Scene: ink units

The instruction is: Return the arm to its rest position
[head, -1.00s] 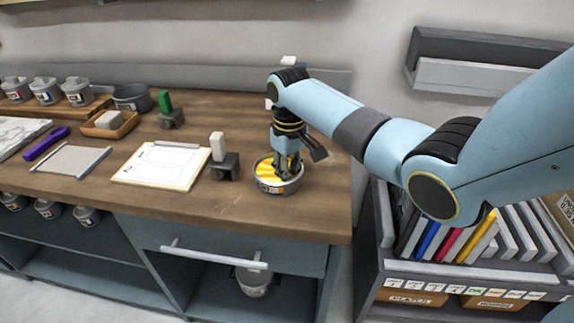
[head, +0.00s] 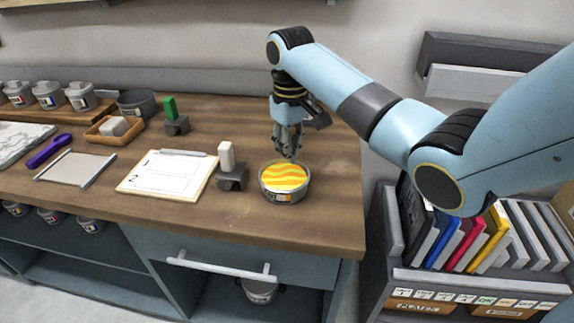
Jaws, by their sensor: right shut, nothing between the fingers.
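My right gripper (head: 288,150) is shut and empty. It points down just above and behind a round grey tin (head: 284,196) at the right part of the wooden bench. The tin is open and shows yellow and orange wavy stripes inside. The right arm comes in from the right edge, over the shelf unit. My left gripper is not in the head view.
A cart of upright coloured plates (head: 465,245) stands right of the bench (head: 330,225). The bench's right end is mostly clear.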

